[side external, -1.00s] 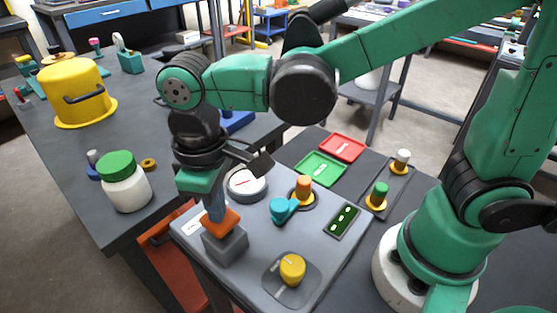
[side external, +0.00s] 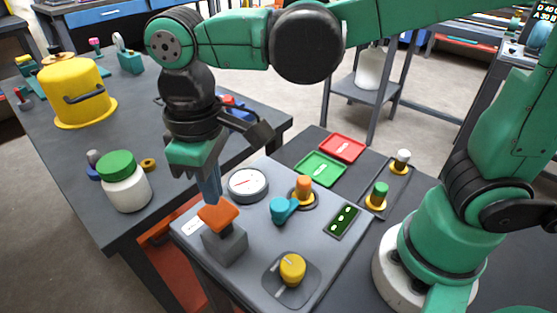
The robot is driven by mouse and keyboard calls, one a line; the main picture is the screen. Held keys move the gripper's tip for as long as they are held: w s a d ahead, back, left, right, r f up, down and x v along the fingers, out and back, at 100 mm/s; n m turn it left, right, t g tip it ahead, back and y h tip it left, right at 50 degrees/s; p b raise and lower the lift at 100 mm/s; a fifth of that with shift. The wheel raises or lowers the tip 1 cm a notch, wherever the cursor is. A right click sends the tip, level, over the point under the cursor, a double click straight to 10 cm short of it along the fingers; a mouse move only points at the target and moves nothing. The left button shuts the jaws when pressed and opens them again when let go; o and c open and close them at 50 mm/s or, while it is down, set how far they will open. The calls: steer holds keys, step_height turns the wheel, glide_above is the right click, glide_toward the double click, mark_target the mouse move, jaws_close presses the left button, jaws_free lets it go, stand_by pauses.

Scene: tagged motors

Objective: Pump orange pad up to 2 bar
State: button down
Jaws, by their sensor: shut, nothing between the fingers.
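The orange pad (side external: 218,216) sits tilted on top of a grey block (side external: 225,242) at the left of the grey panel. My gripper (side external: 212,198) is shut and empty, its fingertips pointing down just above the pad's back edge. I cannot tell whether they touch the pad. The round white gauge (side external: 248,186) with a dark rim stands behind and right of the pad.
The panel (side external: 262,240) also carries a yellow knob (side external: 291,268), a teal lever (side external: 283,209), an orange cylinder (side external: 304,187) and a dark green display (side external: 344,220). Green (side external: 320,169) and red (side external: 342,148) trays lie behind. A white jar (side external: 124,185) stands on the left table.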

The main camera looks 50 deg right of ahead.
mark_target(216, 210)
steer(key=shift+f, duration=0.1)
steer(key=shift+f, duration=2)
steer(key=shift+r, duration=2.1)
steer(key=shift+f, duration=0.1)
steer(key=shift+f, duration=2.05)
steer(key=shift+r, duration=2.15)
